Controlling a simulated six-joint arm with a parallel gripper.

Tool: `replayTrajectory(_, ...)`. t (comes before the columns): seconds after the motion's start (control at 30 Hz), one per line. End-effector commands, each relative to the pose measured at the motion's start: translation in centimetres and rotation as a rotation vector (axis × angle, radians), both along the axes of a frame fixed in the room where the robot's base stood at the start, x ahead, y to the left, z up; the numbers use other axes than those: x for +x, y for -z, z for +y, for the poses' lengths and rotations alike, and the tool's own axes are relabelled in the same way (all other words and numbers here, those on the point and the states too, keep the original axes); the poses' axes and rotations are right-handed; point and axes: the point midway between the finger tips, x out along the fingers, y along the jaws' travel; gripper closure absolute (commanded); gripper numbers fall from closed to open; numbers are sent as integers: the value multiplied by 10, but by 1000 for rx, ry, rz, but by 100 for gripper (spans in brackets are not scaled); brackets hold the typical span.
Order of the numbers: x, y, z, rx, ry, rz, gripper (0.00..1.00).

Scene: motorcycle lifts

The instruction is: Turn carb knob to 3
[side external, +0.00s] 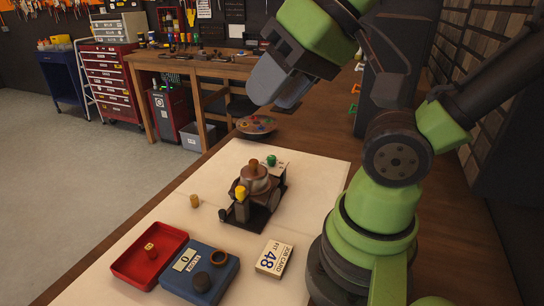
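The carburettor (252,182), a brownish round body on a black stand, sits upright on the pale mat. It carries a yellow knob-like part (240,193) at its front and a green one (271,160) at its back. Which part is the carb knob, and any numbers on it, cannot be made out. My gripper (278,92) hangs above and beyond the carburettor, clear of it. Its grey fingers overlap from this angle, so any gap between them is hard to judge. No object shows in them.
On the mat (318,180) are a red tray (130,262) with a small brass piece, a blue box (178,283) reading 0 with two round parts, a job card (273,258) marked 48, and a small brass cylinder (194,201). A dish (257,125) stands behind.

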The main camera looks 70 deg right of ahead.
Motion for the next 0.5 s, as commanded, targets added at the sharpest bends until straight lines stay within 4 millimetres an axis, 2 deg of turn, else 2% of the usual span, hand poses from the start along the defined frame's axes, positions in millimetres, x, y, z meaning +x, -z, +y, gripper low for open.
replayTrajectory(0.17, 12, 0, -7, -59, -32, 24, 50)
replayTrajectory(0.27, 32, 2, -23, -161, -101, 70, 50)
replayTrajectory(0.37, 58, 9, -47, -280, -210, 138, 50)
replayTrajectory(0.5, 89, 30, -91, -414, -398, 244, 50)
